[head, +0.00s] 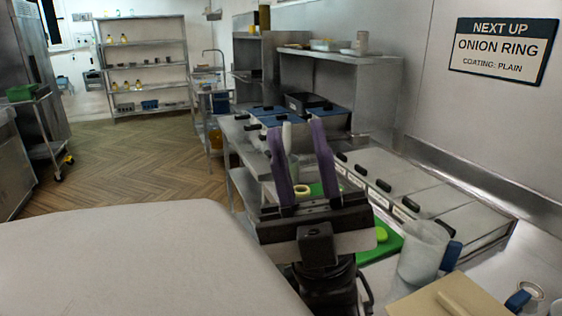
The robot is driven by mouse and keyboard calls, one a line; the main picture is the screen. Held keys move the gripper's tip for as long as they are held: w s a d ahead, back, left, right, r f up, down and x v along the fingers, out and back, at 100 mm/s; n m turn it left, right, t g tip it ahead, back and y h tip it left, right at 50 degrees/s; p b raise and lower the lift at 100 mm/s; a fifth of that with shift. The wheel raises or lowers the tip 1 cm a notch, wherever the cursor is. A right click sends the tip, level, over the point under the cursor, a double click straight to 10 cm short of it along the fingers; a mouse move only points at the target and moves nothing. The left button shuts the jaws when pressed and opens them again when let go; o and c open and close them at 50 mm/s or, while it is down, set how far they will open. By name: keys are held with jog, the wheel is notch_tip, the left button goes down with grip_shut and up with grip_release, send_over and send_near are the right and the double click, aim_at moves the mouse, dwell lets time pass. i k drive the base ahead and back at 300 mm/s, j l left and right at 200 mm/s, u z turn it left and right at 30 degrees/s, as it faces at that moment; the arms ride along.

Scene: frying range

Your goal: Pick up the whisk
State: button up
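I cannot clearly make out a whisk. A pale upright piece (286,134) shows between the fingers, above a pale greenish container (293,168); I cannot tell what it is. At the lower right, a metal ring with a blue handle (518,299) lies on the counter, cut by the picture edge; I cannot tell its kind. My gripper (295,130) points away over the counter, its two purple fingers spread apart. No object is visibly clamped between them.
A green board (384,246) and a clear jug (423,252) stand right of my gripper. A tan board (440,299) lies in front. Lidded bins (400,190) line the wall. A large pale surface (130,265) fills the lower left. Open floor (130,165) lies beyond.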

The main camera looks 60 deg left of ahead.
aim_at(287, 125)
jog(key=u, duration=1.75)
